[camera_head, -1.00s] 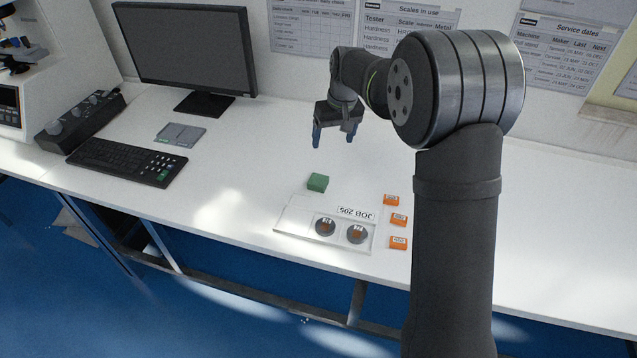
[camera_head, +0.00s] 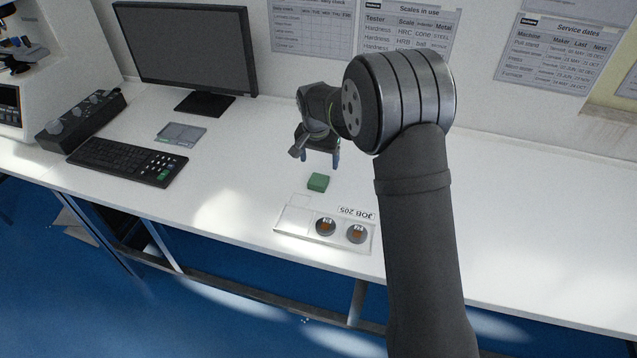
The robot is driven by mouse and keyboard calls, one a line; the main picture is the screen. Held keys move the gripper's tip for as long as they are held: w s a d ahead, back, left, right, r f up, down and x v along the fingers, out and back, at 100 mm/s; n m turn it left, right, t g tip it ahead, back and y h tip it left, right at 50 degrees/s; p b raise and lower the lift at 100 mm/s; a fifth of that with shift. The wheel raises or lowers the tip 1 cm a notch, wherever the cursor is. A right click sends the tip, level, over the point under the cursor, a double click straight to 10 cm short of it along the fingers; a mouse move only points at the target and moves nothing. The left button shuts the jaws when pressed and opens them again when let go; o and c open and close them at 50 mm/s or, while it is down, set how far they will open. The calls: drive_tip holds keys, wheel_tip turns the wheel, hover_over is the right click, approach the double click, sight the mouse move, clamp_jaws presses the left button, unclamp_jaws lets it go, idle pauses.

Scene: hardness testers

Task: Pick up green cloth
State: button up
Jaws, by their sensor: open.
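The green cloth (camera_head: 318,182) is a small folded green block lying on the white bench, just behind the clear tray marked JOB 205. My gripper (camera_head: 321,164) is open and points down above and slightly behind the cloth. Its fingers straddle the space over the far side of the cloth, apart from it as far as I can tell. Nothing is between the fingers.
A keyboard (camera_head: 128,160), a monitor (camera_head: 190,50) and a small flat grey case (camera_head: 180,133) stand to the left. The bench right of my arm is clear.

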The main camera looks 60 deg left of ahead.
hover_over(318, 180)
drive_tip(key=d, duration=0.1)
wheel_tip(318, 180, down, 5)
drive_tip(key=shift+d+r, duration=0.1)
drive_tip(key=shift+a+f, duration=0.2)
drive_tip(key=shift+f, duration=0.65)
drive_tip(key=shift+a+f, duration=0.15)
drive_tip(key=shift+f, duration=0.75)
drive_tip(key=shift+a+f, duration=0.2)
drive_tip(key=shift+f, duration=0.65)
drive_tip(key=c, duration=1.1)
